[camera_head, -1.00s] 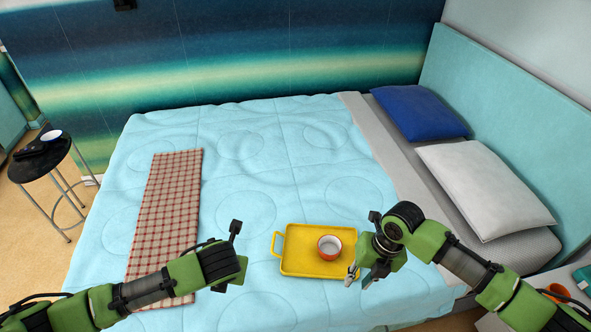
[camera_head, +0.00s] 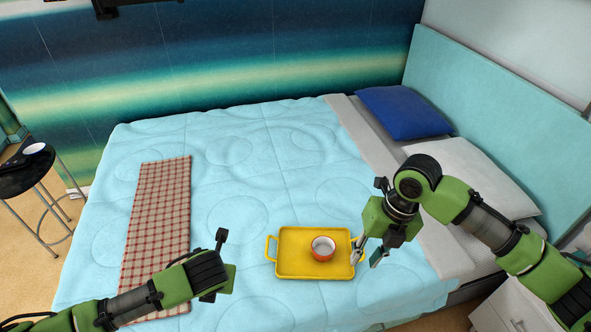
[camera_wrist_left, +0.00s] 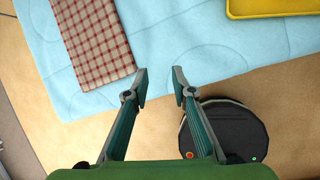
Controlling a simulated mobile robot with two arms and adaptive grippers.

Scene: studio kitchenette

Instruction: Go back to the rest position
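My right gripper (camera_head: 367,255) is in the head view above the bed, close to the right handle of a yellow tray. Its two fingers stand apart with nothing between them. I cannot tell from this angle whether it touches the tray. My left arm reaches in from the lower left of the head view, with its fingers hidden there. In the left wrist view my left gripper (camera_wrist_left: 160,82) is open and empty, its fingertips above the bed's edge.
The yellow tray (camera_head: 290,268) lies on the light blue bed (camera_head: 240,185) and carries an orange and white bowl (camera_head: 323,248). A checkered cloth (camera_head: 158,215) lies at left. A round black device (camera_wrist_left: 228,130) is on the floor. A black stool (camera_head: 28,173) stands far left.

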